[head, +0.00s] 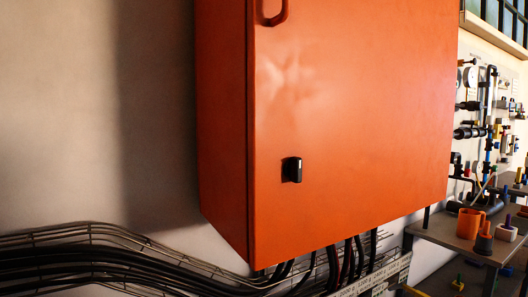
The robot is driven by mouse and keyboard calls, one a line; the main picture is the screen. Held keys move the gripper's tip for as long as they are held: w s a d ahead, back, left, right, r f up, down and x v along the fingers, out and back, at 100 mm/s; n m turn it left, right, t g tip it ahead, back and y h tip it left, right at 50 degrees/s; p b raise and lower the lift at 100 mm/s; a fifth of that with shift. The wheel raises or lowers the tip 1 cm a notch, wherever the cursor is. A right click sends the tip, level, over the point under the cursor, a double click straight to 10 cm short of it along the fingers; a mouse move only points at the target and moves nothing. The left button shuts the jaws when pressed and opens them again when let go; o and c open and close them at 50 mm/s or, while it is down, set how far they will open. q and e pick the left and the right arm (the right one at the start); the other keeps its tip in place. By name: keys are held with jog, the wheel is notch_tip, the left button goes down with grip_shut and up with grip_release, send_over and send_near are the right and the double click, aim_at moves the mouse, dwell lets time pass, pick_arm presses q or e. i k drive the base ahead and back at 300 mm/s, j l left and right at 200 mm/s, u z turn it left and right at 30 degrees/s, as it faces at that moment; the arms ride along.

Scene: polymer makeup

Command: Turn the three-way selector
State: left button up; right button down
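The three-way selector (292,169) is a small black knob with a pale mark on its face. It sits on the front of an orange cabinet (370,120), in the lower left part of the door. The knob looks roughly upright, but its exact setting is too small to tell. Neither of my grippers shows in the head view, and nothing touches the selector.
A red-orange handle (276,12) sticks out near the top of the cabinet door. Black cables (100,262) run in a wire tray below. A grey bench (455,229) with an orange mug (470,223) stands at right. The space before the door is clear.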

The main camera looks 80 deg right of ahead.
aim_at(453, 160)
jog(key=z, duration=3.75)
